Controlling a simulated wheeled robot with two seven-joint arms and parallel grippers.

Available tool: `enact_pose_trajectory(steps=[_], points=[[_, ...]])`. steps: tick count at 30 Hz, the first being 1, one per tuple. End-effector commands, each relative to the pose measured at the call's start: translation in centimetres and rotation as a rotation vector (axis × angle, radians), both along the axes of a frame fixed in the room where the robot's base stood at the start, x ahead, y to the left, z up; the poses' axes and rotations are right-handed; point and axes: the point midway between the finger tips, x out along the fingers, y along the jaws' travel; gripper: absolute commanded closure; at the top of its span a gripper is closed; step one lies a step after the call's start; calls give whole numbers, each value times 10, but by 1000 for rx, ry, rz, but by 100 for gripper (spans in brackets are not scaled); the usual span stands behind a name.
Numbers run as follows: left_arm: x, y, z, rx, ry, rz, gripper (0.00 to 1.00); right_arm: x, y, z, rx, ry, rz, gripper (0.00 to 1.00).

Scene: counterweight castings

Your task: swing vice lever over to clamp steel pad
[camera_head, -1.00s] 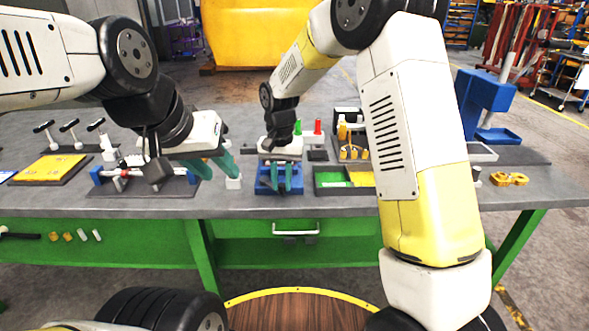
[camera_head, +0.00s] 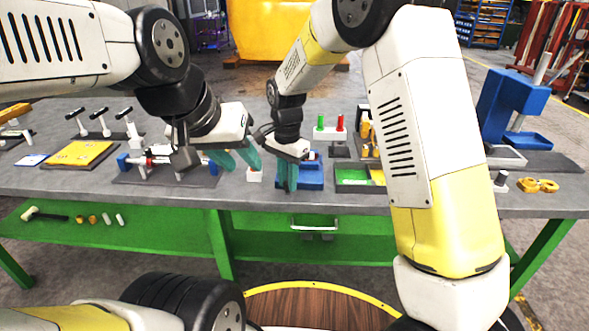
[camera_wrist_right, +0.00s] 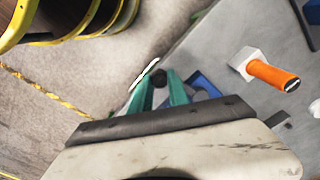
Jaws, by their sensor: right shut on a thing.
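The blue vice (camera_head: 313,176) stands on the bench near its front edge, partly hidden behind my right gripper (camera_head: 290,180). That gripper's teal fingers point down at the vice's left side. In the right wrist view, the right gripper (camera_wrist_right: 160,88) is shut on a dark rounded end (camera_wrist_right: 159,78), which looks like the vice lever's knob. Part of the blue vice (camera_wrist_right: 204,84) shows beside the fingers. The steel pad cannot be made out. My left gripper (camera_head: 238,160) is open, with its teal fingers apart, above the bench left of the vice.
A white block (camera_head: 254,175) stands between the grippers. A dark plate with a red-and-blue fixture (camera_head: 150,165) lies at left. A green tray (camera_head: 355,175) is right of the vice. An orange handle (camera_wrist_right: 272,75) shows in the right wrist view.

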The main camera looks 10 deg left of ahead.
Motion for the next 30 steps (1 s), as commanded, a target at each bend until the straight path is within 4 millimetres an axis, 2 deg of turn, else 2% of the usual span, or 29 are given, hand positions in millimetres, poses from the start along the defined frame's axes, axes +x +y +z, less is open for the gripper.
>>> enact_pose_trajectory(steps=[9, 10, 13, 23, 26, 30], points=[[0, 0, 0, 0, 0, 0, 64, 1, 3, 1, 6, -4, -2, 100], [0, 0, 0, 0, 0, 0, 64, 1, 3, 1, 6, -4, -2, 77], [0, 0, 0, 0, 0, 0, 64, 0, 3, 1, 5, -3, -2, 57], [0, 0, 0, 0, 0, 0, 64, 0, 1, 2, 3, -2, -1, 57], [0, 0, 0, 0, 0, 0, 64, 1, 2, 10, 4, -3, -1, 57], [0, 0, 0, 0, 0, 0, 64, 1, 2, 33, 6, -5, -2, 57]])
